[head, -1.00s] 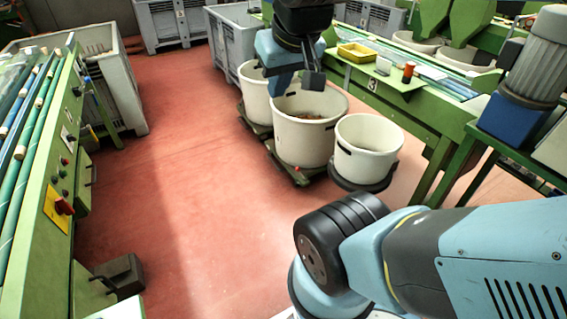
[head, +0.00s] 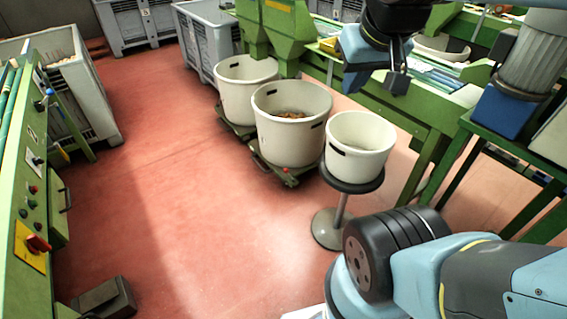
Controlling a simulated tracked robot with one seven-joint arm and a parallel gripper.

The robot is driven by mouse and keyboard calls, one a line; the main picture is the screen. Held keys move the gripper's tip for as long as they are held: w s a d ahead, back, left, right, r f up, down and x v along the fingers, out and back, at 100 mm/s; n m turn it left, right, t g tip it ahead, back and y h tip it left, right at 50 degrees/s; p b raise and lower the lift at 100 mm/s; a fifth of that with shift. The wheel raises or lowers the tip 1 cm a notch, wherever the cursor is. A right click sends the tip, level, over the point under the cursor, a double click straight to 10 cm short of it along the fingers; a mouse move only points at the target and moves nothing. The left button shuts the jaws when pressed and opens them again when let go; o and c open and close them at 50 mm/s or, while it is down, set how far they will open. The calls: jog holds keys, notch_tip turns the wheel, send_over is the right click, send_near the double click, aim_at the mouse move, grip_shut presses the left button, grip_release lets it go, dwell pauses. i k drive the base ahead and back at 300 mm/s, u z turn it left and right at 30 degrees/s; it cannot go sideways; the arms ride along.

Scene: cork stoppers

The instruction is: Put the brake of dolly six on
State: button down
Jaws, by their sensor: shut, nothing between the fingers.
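Two low green dollies stand on the red floor. The nearer dolly (head: 268,170) carries a large white tub (head: 288,138) with brown cork-like contents. A small red part (head: 291,183) shows at its front corner; I cannot tell its position. The farther dolly (head: 228,124) carries another white tub (head: 246,98) and is mostly hidden. I can read no number on either dolly, so I cannot tell which is six. My gripper (head: 397,84) is shut and empty, in the air at upper right, appearing above and right of the tubs.
A third white tub (head: 360,150) sits on a round-topped stool (head: 343,182) right of the nearer dolly. A green machine table (head: 425,130) runs behind it. A control panel (head: 32,215) stands at left. The red floor (head: 170,200) between is open.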

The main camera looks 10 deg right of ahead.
aim_at(286, 170)
jog(key=z, duration=0.1)
jog(key=i, duration=1)
jog(key=u, duration=0.1)
